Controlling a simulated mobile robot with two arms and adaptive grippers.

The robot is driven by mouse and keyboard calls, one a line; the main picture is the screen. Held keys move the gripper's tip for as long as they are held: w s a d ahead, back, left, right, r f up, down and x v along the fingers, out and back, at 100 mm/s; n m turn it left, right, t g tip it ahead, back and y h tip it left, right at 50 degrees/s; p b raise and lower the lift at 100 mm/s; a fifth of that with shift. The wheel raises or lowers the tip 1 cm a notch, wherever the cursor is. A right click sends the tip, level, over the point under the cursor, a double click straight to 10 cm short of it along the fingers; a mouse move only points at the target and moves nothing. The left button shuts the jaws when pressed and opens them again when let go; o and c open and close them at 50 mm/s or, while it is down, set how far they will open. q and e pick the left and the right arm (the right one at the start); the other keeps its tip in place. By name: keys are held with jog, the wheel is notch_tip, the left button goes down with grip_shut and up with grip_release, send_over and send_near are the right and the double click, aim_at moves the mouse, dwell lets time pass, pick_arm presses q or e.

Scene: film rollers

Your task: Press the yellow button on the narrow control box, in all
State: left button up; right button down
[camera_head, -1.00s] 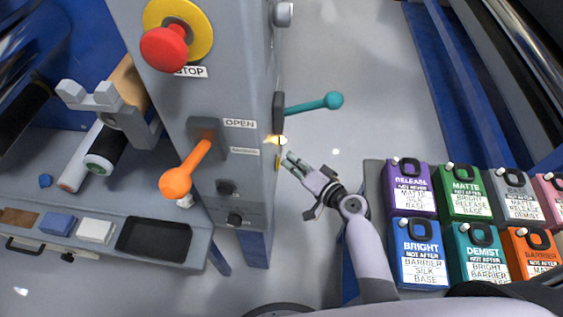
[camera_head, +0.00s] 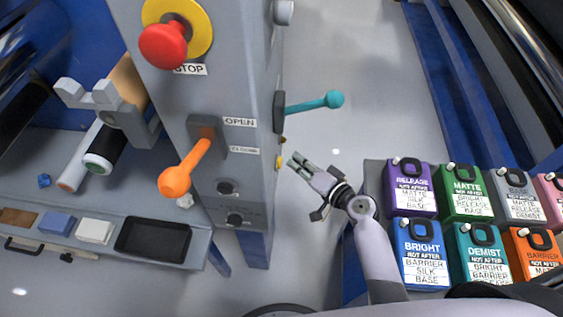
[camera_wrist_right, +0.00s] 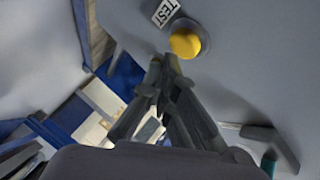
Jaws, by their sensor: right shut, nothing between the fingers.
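The narrow control box (camera_head: 215,110) is a tall grey column in the head view. Its yellow button (camera_head: 281,162) sits on the right side face and shows only edge-on there. In the right wrist view the yellow button (camera_wrist_right: 186,42) is a round dome beside a TEST label (camera_wrist_right: 166,12). My right gripper (camera_head: 293,160) is shut and empty, just right of the button, with a small gap in the head view. In the right wrist view its fingertips (camera_wrist_right: 166,62) are just below the button. My left gripper is not in view.
A teal lever (camera_head: 318,103) sticks out of the same side face above the button. An orange lever (camera_head: 186,168) and a red stop knob (camera_head: 164,45) are on the front face. Several coloured canisters (camera_head: 422,254) stand right of my right arm.

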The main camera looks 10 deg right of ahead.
jog(key=d, duration=0.2)
jog(key=s+d+b, duration=0.1)
jog(key=d, duration=0.1)
jog(key=shift+s+d+b, duration=0.2)
jog(key=shift+d+b, duration=0.1)
jog(key=shift+d, duration=0.1)
dwell(0.8)
